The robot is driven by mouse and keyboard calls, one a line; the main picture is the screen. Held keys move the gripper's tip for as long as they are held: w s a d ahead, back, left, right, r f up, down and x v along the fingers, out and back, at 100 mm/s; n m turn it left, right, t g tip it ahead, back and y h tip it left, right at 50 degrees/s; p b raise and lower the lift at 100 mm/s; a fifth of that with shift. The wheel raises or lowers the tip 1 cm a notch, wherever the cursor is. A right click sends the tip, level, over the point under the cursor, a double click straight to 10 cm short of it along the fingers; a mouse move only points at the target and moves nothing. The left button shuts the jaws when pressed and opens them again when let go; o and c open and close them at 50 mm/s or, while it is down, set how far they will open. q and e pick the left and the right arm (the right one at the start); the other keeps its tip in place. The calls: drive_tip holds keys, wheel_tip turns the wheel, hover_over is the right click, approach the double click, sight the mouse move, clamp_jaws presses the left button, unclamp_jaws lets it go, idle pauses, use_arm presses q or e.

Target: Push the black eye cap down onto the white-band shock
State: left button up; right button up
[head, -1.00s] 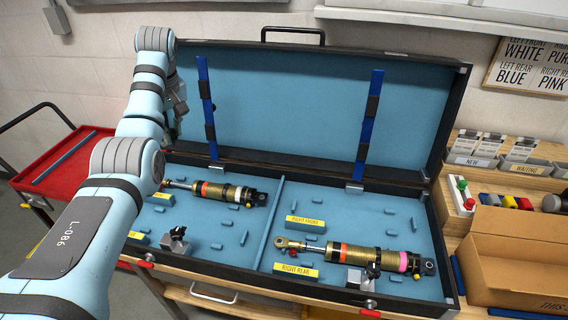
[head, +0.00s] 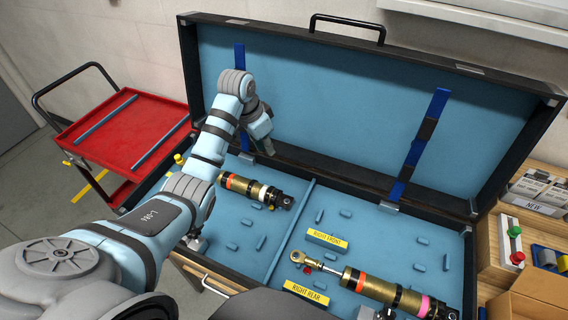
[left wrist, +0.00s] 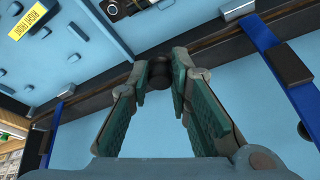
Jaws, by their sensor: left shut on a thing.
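The white-band shock (head: 248,188) lies in the left half of the blue case, a gold body with an orange and a white band and a black right end. Part of a black fitting (left wrist: 118,8) shows at the top edge in the left wrist view. My left gripper (head: 267,146) is above the back of the case, beyond the shock and apart from it. In the left wrist view its fingertips (left wrist: 159,82) are shut on a small dark round piece, which looks like the black eye cap (left wrist: 159,67). My right gripper is not in view.
A pink-band shock (head: 385,290) lies in the right half, past a blue divider (head: 290,232). Blue straps (head: 418,145) stand between case and raised lid (head: 340,100). A red cart (head: 125,135) is at left. Small blue pegs dot the case floor.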

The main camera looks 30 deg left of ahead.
use_arm(q)
drive_tip(key=s+d+f+m+h+p, duration=0.1)
drive_tip(key=s+d+f+m+p, duration=0.1)
drive_tip(key=s+d+m, duration=0.3)
drive_tip(key=m+g+h, duration=0.1)
drive_tip(key=m, duration=0.3)
hover_over(283, 202)
wheel_tip(283, 202, down, 4)
drive_tip(key=f, duration=0.1)
drive_tip(key=f+b, duration=0.3)
drive_tip(key=shift+s+d+f, duration=0.1)
drive_tip(key=shift+s, duration=0.2)
drive_tip(key=f+b, duration=0.2)
drive_tip(key=shift+w+f+b, duration=0.1)
drive_tip(key=shift+w+b, duration=0.2)
drive_tip(key=shift+b, duration=0.05)
drive_tip(key=shift+w+f+b, duration=0.2)
drive_tip(key=shift+f+b, duration=0.1)
drive_tip(key=shift+b, duration=0.05)
drive_tip(key=shift+s+r, duration=0.2)
drive_tip(key=shift+r, duration=0.05)
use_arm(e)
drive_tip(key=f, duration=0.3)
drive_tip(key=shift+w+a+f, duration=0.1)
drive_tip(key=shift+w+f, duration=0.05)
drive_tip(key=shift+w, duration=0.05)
use_arm(q)
drive_tip(key=shift+w, duration=0.1)
